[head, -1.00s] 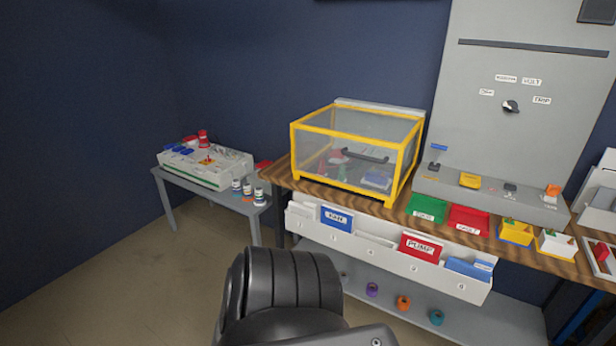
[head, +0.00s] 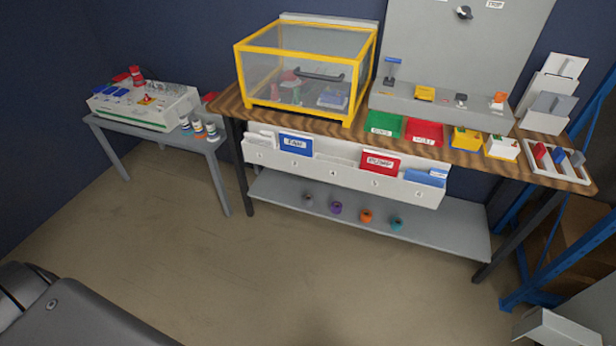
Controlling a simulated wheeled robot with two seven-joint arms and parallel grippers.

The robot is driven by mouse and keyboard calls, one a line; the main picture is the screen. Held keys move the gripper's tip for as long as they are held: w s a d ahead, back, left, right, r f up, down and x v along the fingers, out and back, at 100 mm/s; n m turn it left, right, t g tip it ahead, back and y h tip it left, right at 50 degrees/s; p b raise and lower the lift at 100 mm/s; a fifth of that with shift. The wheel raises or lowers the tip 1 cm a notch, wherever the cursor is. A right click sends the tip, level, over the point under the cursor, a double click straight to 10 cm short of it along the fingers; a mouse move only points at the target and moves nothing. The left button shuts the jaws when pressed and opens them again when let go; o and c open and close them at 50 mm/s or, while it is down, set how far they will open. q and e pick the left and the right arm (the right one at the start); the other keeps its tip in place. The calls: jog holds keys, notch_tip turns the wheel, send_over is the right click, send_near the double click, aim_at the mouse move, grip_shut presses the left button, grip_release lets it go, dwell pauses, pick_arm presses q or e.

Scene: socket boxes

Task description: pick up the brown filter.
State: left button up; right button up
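I cannot make out a brown filter anywhere in the head view. Several small spool-like pieces stand in a row on the lower shelf: a grey one (head: 307,200), a purple one (head: 336,208), an orange one (head: 366,216) and a teal one (head: 396,222). What they are is too small to tell. Neither of my grippers is in view; only a dark part of my own arm shows at the lower left.
A wooden workbench (head: 556,178) carries a yellow-framed clear box (head: 300,62), a green bin (head: 384,124), a red bin (head: 424,132) and a slotted rack (head: 582,172). A grey side table (head: 150,135) stands left. Blue posts (head: 543,255) rise at right. The floor in front is clear.

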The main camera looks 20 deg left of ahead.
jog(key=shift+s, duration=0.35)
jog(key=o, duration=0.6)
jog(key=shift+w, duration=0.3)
